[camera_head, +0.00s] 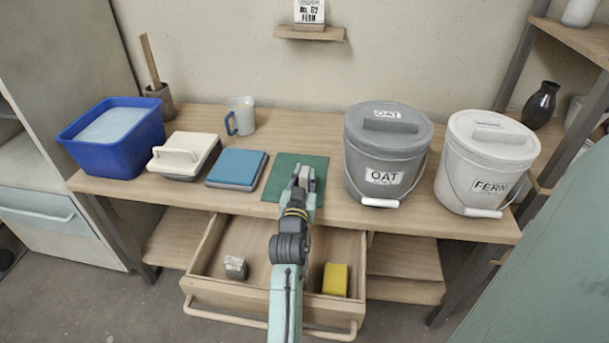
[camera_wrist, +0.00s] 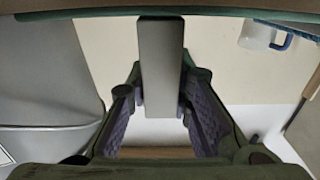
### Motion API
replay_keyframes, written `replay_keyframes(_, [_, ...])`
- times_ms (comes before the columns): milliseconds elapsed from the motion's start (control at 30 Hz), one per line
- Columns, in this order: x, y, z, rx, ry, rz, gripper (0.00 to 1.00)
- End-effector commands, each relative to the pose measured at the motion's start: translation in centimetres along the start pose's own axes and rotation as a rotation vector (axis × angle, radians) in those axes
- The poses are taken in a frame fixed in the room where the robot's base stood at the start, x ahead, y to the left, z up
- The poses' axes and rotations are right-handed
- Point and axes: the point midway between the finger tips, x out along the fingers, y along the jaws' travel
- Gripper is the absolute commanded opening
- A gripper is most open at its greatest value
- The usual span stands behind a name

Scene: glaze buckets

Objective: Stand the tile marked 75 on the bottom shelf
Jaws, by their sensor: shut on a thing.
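My gripper (camera_head: 303,183) is shut on a grey slab (camera_head: 309,174), seen above the green mat (camera_head: 286,172) on the bench. In the wrist view the slab (camera_wrist: 160,62) stands edge-on between the two fingers (camera_wrist: 160,105). No number shows on it, so I cannot tell whether it is the tile marked 75. Lower boards (camera_head: 405,262) lie under the bench, to the right and left of the drawer. A rack (camera_head: 575,45) with shelves stands at the right; its lower part is hidden.
The drawer (camera_head: 205,290) is open, holding a grey labelled block (camera_head: 235,267) and a yellow block (camera_head: 335,279). Lidded buckets OAT (camera_head: 385,150) and FERN (camera_head: 485,165) stand right on the bench. Left are a blue tub (camera_head: 112,140), two lidded boxes (camera_head: 237,168) and a mug (camera_head: 241,115).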

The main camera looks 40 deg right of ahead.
Motion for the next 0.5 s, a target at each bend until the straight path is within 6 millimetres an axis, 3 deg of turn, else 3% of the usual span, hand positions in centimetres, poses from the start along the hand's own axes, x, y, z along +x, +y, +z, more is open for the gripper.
replay_keyframes(400, [-0.03,-0.02,0.63,0.0,0.003,-0.001,0.0])
replay_keyframes(433, [-0.03,-0.01,0.52,0.0,0.002,0.0,0.22])
replay_keyframes(500, [-0.03,-0.01,0.51,0.0,0.001,0.0,0.27])
